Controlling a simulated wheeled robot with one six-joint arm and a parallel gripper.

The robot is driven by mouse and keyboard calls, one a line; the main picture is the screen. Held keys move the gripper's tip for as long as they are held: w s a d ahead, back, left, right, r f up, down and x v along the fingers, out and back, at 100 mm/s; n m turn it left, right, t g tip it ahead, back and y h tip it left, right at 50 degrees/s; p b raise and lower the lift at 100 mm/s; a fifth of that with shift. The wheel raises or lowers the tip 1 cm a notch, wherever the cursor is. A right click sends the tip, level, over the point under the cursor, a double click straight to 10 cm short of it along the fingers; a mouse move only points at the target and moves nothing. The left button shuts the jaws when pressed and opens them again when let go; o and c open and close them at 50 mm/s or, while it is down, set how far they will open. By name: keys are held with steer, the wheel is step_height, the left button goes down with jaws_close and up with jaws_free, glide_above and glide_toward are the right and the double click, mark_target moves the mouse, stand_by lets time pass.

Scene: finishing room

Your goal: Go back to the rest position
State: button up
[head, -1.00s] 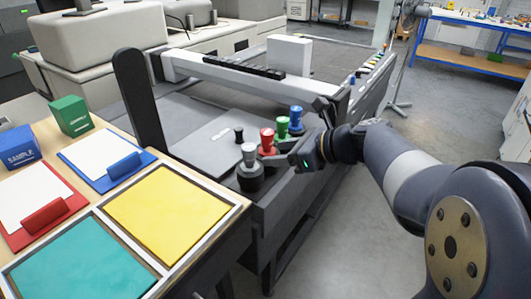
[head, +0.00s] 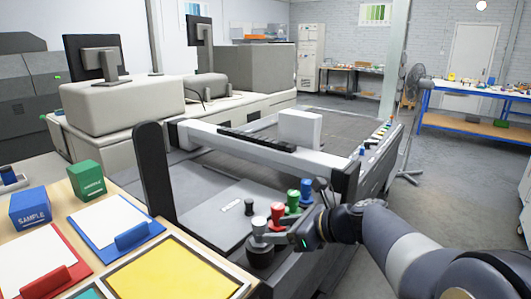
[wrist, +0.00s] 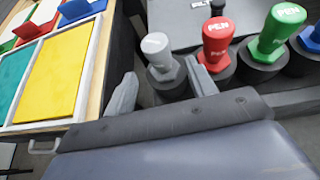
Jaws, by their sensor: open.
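My gripper (head: 275,238) is low beside a row of tool holders at the near end of the flatbed machine. In the wrist view its two fingers (wrist: 160,88) are spread apart with nothing held between them. A tool with a light grey knob (wrist: 157,48) stands upright in its dark holder just beyond the fingertips; it also shows in the head view (head: 260,226). I cannot tell whether a finger touches it. Red (head: 277,214), green (head: 293,200) and blue (head: 307,189) knobbed tools stand upright in line beside it.
The sample table at left has a yellow panel (head: 175,270), red and blue clipboards, a blue box (head: 30,209) and a green box (head: 87,180). The machine's gantry beam (head: 240,145) crosses behind the tools. Open floor (head: 385,205) lies to the right, with a fan (head: 415,82) behind.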

mark_target(259, 231)
steer(key=x, duration=0.7)
steer(key=shift+s+d+r, duration=0.1)
steer(key=shift+d+r, duration=0.05)
steer(key=shift+r, duration=0.35)
steer(key=shift+f, duration=0.1)
steer(key=shift+f, duration=0.4)
steer(key=v, duration=1.1)
steer(key=x, duration=1.1)
steer(key=shift+f, duration=0.1)
step_height(259, 231, up, 8)
steer(key=p, duration=0.5)
